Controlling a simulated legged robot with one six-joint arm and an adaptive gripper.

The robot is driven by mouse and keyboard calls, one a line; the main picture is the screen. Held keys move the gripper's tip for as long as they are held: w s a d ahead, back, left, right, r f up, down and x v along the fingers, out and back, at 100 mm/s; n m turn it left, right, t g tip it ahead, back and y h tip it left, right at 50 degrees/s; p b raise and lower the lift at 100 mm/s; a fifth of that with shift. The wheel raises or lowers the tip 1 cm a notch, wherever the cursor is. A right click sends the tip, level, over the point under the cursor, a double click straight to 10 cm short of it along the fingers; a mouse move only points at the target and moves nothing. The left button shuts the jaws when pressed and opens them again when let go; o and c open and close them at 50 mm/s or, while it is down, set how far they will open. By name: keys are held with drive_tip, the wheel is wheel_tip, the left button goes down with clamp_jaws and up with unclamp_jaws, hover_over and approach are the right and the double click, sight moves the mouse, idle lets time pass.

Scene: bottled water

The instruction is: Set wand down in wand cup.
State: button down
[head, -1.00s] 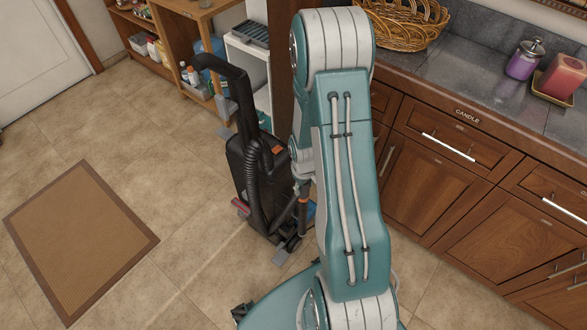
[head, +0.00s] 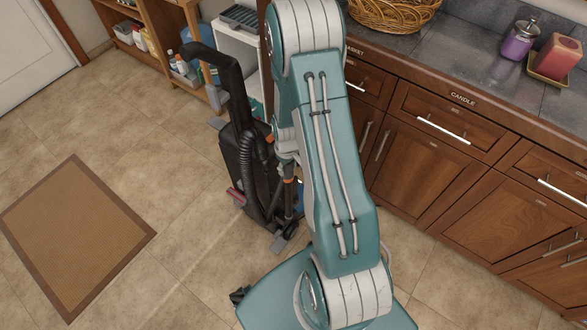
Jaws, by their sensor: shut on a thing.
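A black upright vacuum cleaner (head: 236,150) stands on the tiled floor left of my arm. My gripper (head: 287,180) is at the vacuum's right side, mostly hidden behind my arm. It is shut on the wand (head: 288,198), a dark, thin tube with a bit of orange near its top. The wand looks roughly upright close to the vacuum's lower right side. I cannot make out the wand cup or tell whether the wand's lower end touches it.
A wooden shelf (head: 158,58) and a white cabinet (head: 238,45) stand behind the vacuum. Wooden drawers (head: 440,128) under a dark counter (head: 455,70) line the right side. A brown mat (head: 75,230) lies at left, with open floor between it and the vacuum.

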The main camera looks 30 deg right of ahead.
drive_tip(key=w+a+f, duration=0.1)
drive_tip(key=w+f, duration=0.2)
drive_tip(key=f, duration=0.3)
drive_tip(key=shift+w+f, duration=0.15)
drive_tip(key=shift+f, duration=0.15)
idle(0.4)
drive_tip(key=shift+a+f, duration=0.1)
drive_tip(key=shift+f, duration=0.35)
idle(1.2)
drive_tip(key=shift+c, duration=0.4)
unclamp_jaws()
wheel_tip(320, 180, up, 21)
idle(1.3)
idle(0.4)
